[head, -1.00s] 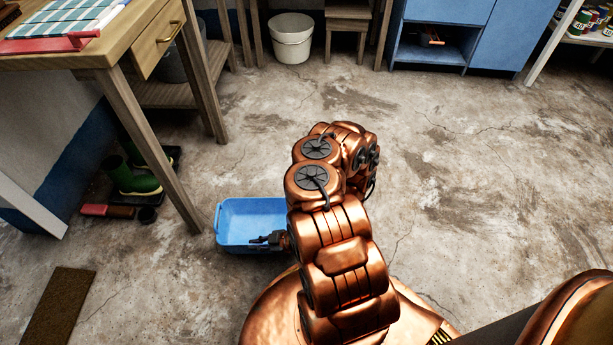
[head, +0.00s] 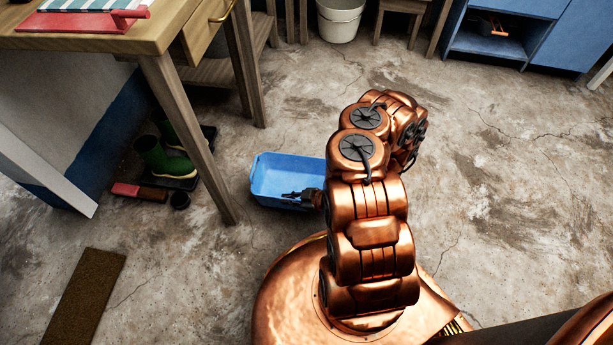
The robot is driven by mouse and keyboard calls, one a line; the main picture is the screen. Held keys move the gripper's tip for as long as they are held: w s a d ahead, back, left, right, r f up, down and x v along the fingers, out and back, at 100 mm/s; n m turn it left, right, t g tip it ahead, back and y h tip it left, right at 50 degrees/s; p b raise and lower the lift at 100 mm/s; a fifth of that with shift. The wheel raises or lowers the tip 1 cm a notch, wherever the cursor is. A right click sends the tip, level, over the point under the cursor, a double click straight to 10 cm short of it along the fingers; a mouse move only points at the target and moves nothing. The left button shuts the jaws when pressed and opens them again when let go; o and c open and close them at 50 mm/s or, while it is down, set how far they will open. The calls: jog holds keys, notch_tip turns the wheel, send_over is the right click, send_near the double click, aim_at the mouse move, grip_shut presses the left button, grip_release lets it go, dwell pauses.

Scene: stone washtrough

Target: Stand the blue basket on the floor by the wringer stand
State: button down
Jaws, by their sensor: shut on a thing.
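The blue basket (head: 285,170) is a shallow, open, rectangular tub in the head view, left of my copper arm. It looks empty, and its right end is hidden behind the arm. My gripper (head: 292,196) is at the basket's near right side, shut on its near rim. I cannot tell whether the basket touches the floor or hangs just above it. No wringer stand can be made out for certain.
A wooden table (head: 165,35) stands at left, its front leg (head: 190,140) close to the basket. Green boots (head: 165,160) on a dark tray, a brush (head: 138,192) and a brown mat (head: 85,295) lie left. A white bucket (head: 340,18) stands behind. The floor at right is clear.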

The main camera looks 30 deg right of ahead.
jog(key=b, duration=0.4)
send_over(307, 185)
jog(key=shift+f, duration=0.7)
notch_tip(307, 185, down, 4)
jog(key=b, duration=0.2)
jog(key=shift+r+b, duration=0.25)
jog(key=shift+b, duration=0.05)
jog(key=shift+r, duration=0.1)
jog(key=c, duration=1.3)
grip_release()
jog(key=shift+o, duration=0.2)
